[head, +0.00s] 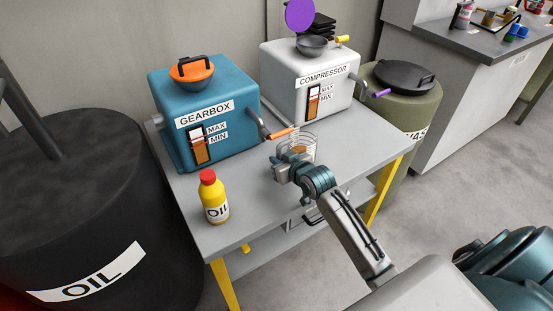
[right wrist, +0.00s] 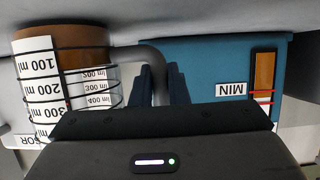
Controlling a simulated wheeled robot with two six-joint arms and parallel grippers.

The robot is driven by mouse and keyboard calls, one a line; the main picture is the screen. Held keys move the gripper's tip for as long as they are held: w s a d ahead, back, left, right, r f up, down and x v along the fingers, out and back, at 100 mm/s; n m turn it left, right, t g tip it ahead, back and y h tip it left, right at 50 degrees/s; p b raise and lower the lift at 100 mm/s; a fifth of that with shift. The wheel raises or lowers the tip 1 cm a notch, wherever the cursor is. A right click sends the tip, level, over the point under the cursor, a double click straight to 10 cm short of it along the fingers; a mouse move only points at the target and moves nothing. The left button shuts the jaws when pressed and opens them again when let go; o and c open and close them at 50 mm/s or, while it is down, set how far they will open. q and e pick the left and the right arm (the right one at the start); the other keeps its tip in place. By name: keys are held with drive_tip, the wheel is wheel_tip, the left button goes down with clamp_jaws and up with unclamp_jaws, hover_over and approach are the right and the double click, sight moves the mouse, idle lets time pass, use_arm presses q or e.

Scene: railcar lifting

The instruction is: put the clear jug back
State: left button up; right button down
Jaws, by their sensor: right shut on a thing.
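The clear jug (head: 303,149) stands out by its dark hoops at the right part of the table, close to the gearbox tap. In the right wrist view the jug (right wrist: 70,85) appears upside down, with a white millilitre scale and brown liquid at its base end. My right gripper (head: 284,161) is shut on the jug's grey handle, which also shows in the right wrist view (right wrist: 156,62). The jug looks upright; whether its base touches the table (head: 245,222) I cannot tell. My left gripper is out of view.
The blue gearbox (head: 230,130) with an orange-levered tap (head: 281,133) and the white compressor (head: 290,90) stand behind. A yellow oil bottle (head: 214,200) is at front left. A black oil drum (head: 90,210) and a green waste drum (head: 408,108) flank the table.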

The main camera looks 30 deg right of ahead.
drive_tip(key=shift+s+r, duration=0.25)
drive_tip(key=shift+s, duration=0.45)
drive_tip(key=shift+w+f, duration=0.25)
drive_tip(key=c, duration=1.8)
unclamp_jaws()
drive_tip(key=o, duration=0.4)
drive_tip(key=shift+s+r, duration=0.1)
drive_tip(key=shift+s, duration=0.05)
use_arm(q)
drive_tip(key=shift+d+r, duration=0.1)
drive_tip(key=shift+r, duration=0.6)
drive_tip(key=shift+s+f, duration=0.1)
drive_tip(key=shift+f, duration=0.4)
use_arm(e)
drive_tip(key=v, duration=1.1)
drive_tip(key=shift+s+r, duration=0.2)
drive_tip(key=shift+s, duration=0.2)
